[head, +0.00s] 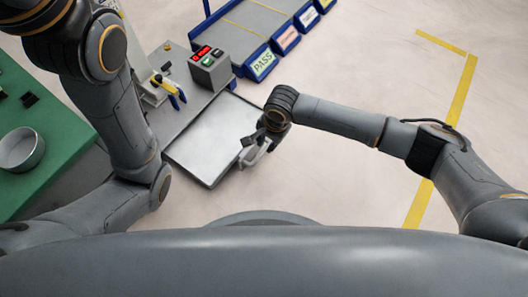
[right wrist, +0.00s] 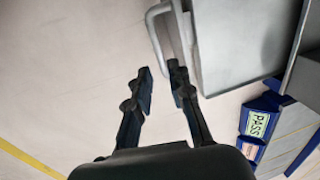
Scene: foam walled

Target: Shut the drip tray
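The drip tray (head: 213,133) is a flat silver tray standing out from the grey bench unit toward me. Its grey bar handle (head: 257,153) is on the edge near my right gripper (head: 259,142). In the right wrist view, my right gripper (right wrist: 160,72) is open, with a gap between its two dark fingers. The looped handle (right wrist: 156,32) shows just past the fingertips, and one finger overlaps it; I cannot tell whether they touch. The tray (right wrist: 242,45) fills the upper right there. My left arm bends out at the upper left of the head view, and its gripper is out of view.
A grey control box (head: 211,69) with a red display stands on the bench, near a yellow and blue tool (head: 169,88). A blue-edged conveyor (head: 262,30) with label bins lies behind. A green table (head: 40,150) holds a round metal pan (head: 21,149). Floor is clear at right.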

